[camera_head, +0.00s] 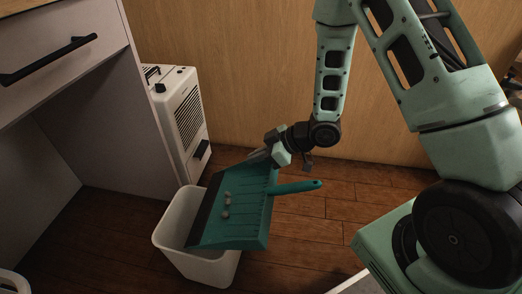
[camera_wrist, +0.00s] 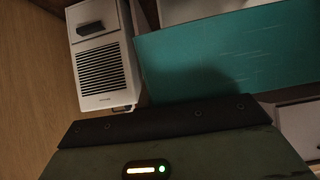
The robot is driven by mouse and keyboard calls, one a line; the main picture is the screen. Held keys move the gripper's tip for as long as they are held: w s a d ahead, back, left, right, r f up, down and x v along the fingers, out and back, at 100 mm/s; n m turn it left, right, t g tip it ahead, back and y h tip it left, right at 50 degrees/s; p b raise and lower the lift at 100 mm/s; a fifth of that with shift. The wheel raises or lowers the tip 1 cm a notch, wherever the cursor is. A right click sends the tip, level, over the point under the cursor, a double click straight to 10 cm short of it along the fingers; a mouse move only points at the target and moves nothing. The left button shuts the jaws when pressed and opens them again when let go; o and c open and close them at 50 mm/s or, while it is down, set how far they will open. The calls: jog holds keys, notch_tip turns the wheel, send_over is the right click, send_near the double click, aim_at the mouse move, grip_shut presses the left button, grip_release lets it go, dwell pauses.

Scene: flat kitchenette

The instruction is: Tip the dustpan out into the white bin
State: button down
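The teal dustpan (camera_head: 245,222) hangs over the white bin (camera_head: 218,269), its dark lip toward the left and over the opening. Its handle (camera_head: 297,187) points right. A few small pale bits (camera_head: 226,203) lie on the pan. My gripper (camera_head: 262,157) is at the pan's far edge and looks shut on it; the fingertips are partly hidden. In the wrist view the pan's teal surface (camera_wrist: 230,55) fills the upper right, and the fingers do not show. The pan covers much of the bin's mouth, so the inside is mostly hidden.
A white heater-like appliance (camera_head: 184,112) stands behind the bin, beside a grey cabinet with a drawer (camera_head: 62,45). A wooden wall (camera_head: 230,70) closes the back.

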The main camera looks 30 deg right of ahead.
jog(key=shift+w+a+r+g+h+p, duration=0.4)
jog(key=shift+a+h+p, duration=0.25)
jog(key=shift+p, duration=0.55)
jog(key=shift+w+a+r+g+h+p, duration=0.25)
jog(key=shift+w+a+g+h+p, duration=0.35)
jog(key=shift+p, duration=0.6)
jog(key=w+a+g+h+p, duration=0.1)
jog(key=p, duration=0.4)
jog(key=w+a+r+h+p, duration=0.1)
jog(key=a+p, duration=0.1)
jog(key=p, duration=0.3)
jog(key=shift+w+a+r+g+h, duration=0.1)
jog(key=shift+a+g+h, duration=0.05)
jog(key=shift+g+h, duration=0.25)
jog(key=p, duration=0.3)
jog(key=shift+w+a+r, duration=0.1)
jog(key=shift+w+a, duration=0.2)
jog(key=shift+a, duration=0.1)
jog(key=shift+w+a+h+p, duration=0.2)
jog(key=shift+h+p, duration=0.15)
jog(key=shift+p, duration=0.45)
